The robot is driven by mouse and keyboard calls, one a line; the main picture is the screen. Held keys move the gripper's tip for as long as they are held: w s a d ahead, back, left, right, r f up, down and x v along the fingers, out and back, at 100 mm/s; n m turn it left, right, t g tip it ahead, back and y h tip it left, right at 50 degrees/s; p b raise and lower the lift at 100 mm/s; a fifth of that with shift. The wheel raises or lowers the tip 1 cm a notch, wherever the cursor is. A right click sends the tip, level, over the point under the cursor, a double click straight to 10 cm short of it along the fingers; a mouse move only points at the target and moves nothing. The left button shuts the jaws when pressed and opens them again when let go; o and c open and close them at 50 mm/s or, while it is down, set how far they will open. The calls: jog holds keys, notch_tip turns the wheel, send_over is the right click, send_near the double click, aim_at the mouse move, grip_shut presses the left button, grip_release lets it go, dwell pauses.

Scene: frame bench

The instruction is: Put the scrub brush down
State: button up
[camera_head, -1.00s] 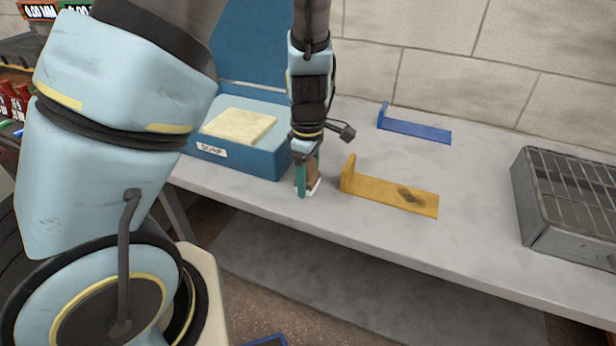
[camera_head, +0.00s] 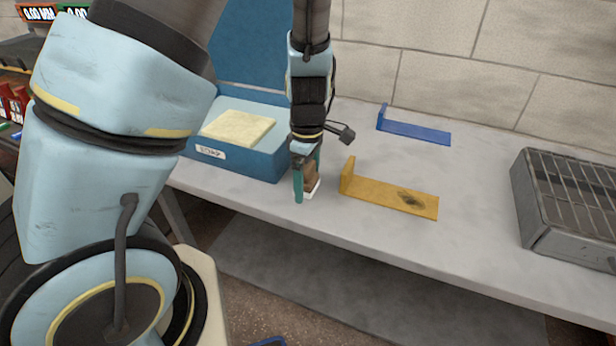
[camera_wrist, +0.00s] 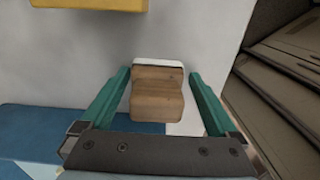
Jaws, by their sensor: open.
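The scrub brush (camera_head: 311,180) has a brown wooden body and a white lower part. It sits at the bench's front edge, left of the yellow bracket. My gripper (camera_head: 306,190) points down around it. In the wrist view the brush (camera_wrist: 157,97) lies between the two green fingers of my gripper (camera_wrist: 158,85), with a gap visible on each side, so the fingers are open around it. The brush's underside is hidden, but it appears to rest on the grey bench top (camera_head: 290,213).
A yellow bracket (camera_head: 385,192) with a dark stain lies just right of the brush. A blue bracket (camera_head: 415,131) lies farther back. A blue bin (camera_head: 240,163) with a pale yellow block stands left. A metal wire-topped box (camera_head: 570,215) stands right. Bench between is clear.

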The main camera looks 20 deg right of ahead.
notch_tip(320, 180, up, 12)
jog(key=shift+w+r+p, duration=0.1)
jog(key=shift+w+p, duration=0.05)
jog(key=shift+p, duration=0.2)
jog(key=shift+w+a, duration=0.15)
jog(key=shift+a, duration=0.15)
jog(key=w+a+r+m+t, duration=0.1)
jog(key=a+m, duration=0.9)
jog(key=a, duration=1.4)
jog(key=shift+a+r+m+t, duration=0.3)
jog(key=shift+a+r+t, duration=0.05)
jog(key=shift+r+t, duration=0.1)
jog(key=shift+c, duration=0.2)
